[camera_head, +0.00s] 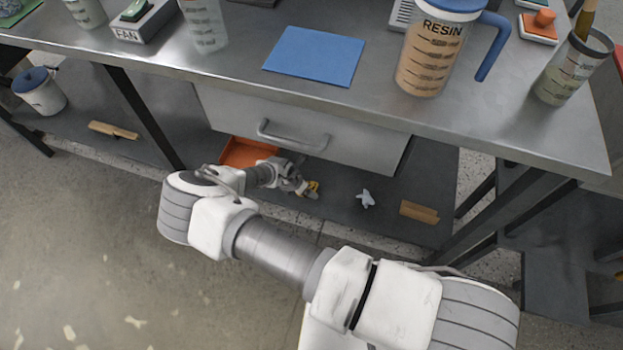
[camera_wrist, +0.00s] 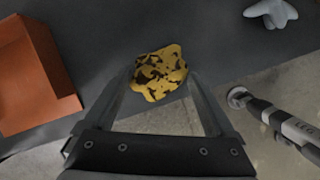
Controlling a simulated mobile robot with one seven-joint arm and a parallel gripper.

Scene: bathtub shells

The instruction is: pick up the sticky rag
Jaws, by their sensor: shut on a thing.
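The sticky rag is a crumpled yellow cloth with dark brown blotches (camera_wrist: 160,72), between my fingers in the wrist view. In the head view only a small yellow bit of it (camera_head: 314,187) shows at the end of my arm, over the lower shelf under the bench. My gripper (camera_wrist: 161,82) is shut on the rag, with one finger on each side of it. My gripper is small in the head view (camera_head: 308,190). I cannot tell whether the rag still touches the shelf.
An orange tray (camera_head: 240,153) lies on the lower shelf (camera_head: 340,210) left of my gripper. A pale crumpled thing (camera_head: 365,199) and a wooden block (camera_head: 419,212) lie to the right. The bench's drawer (camera_head: 300,135) hangs above. A pale leg-like rod (camera_wrist: 285,123) is at right in the wrist view.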

